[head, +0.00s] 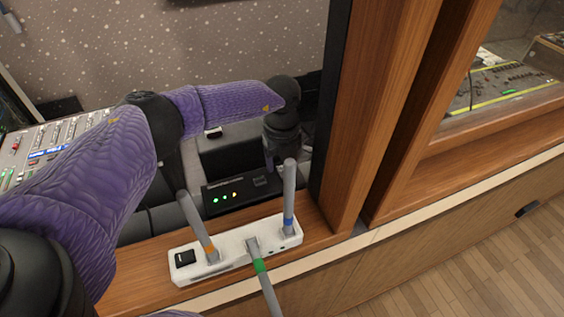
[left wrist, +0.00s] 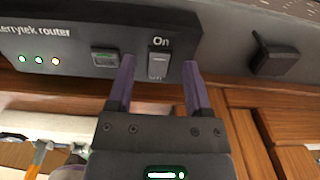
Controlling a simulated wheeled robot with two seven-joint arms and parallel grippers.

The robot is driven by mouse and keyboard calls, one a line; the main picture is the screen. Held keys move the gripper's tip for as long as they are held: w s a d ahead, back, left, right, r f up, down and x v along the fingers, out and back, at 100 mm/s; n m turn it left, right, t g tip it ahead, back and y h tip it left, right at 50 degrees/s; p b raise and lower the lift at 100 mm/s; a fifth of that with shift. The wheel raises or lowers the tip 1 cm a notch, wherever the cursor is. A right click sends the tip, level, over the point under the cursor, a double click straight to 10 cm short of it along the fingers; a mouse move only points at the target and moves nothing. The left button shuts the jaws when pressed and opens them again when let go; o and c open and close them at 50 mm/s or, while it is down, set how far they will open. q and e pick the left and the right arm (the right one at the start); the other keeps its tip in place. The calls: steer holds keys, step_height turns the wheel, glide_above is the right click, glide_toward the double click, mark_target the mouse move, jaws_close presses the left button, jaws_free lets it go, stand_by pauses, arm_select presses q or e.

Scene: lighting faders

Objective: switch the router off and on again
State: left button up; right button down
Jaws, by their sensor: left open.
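The black router (head: 222,199) sits behind the white power strip in the head view, with lit green and amber lights on its front. In the left wrist view the router (left wrist: 75,42) shows its name, three lights and a small square port. Its power switch (left wrist: 159,64) is a grey rocker between the words On and Off. My left gripper (head: 274,164) is at the router's right end. In the left wrist view the open left gripper (left wrist: 158,64) has one finger on each side of the switch, with nothing held. I cannot tell whether the fingertips touch the router. My right gripper is out of view.
A white power strip (head: 235,252) with a black switch (head: 185,258) and three plugged cables stands on the wooden ledge before the router. A wooden post (head: 375,110) rises to the right. A mixing desk (head: 40,145) is at left.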

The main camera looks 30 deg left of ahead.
arm_select(q)
steer(key=shift+f, duration=0.5)
jaws_close()
steer(key=p, duration=0.2)
steer(key=t+y+p, duration=0.1)
steer(key=p, duration=0.1)
steer(key=shift+s+d+r+y, duration=0.2)
steer(key=shift+r+y, duration=0.1)
steer(key=shift+r, duration=0.1)
steer(key=shift+f+t+y+p, duration=0.25)
steer(key=shift+t+y+p, duration=0.1)
steer(key=shift+t, duration=0.15)
jaws_free()
